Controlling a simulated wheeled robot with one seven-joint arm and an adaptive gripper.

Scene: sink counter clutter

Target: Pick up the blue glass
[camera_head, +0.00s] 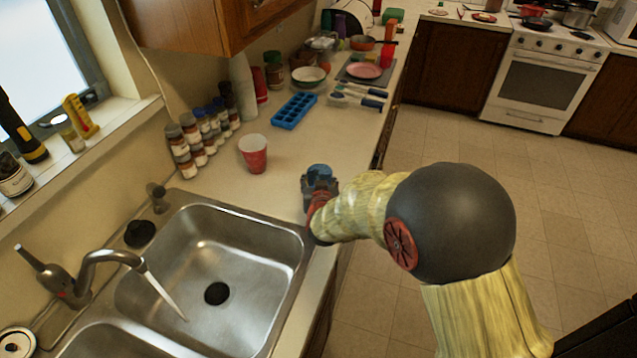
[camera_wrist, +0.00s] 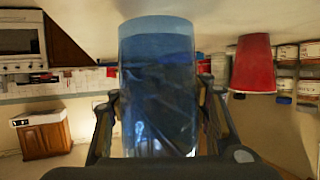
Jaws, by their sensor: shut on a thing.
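The blue glass (camera_wrist: 157,85) stands large in the middle of the wrist view, between the two fingers of my gripper (camera_wrist: 160,125). The fingers are closed against its sides. In the head view the glass (camera_head: 319,171) shows only as a small blue top. My gripper (camera_head: 319,188) is around it at the counter's front edge, right of the sink. The lower part of the glass is hidden by the gripper there. I cannot tell whether the glass touches the counter.
A red cup (camera_head: 254,154) stands left of my gripper, with several spice jars (camera_head: 190,135) behind it. A blue ice tray (camera_head: 294,110) lies farther back. The sink (camera_head: 215,262) opens at the lower left. Bare counter lies between the cup and gripper.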

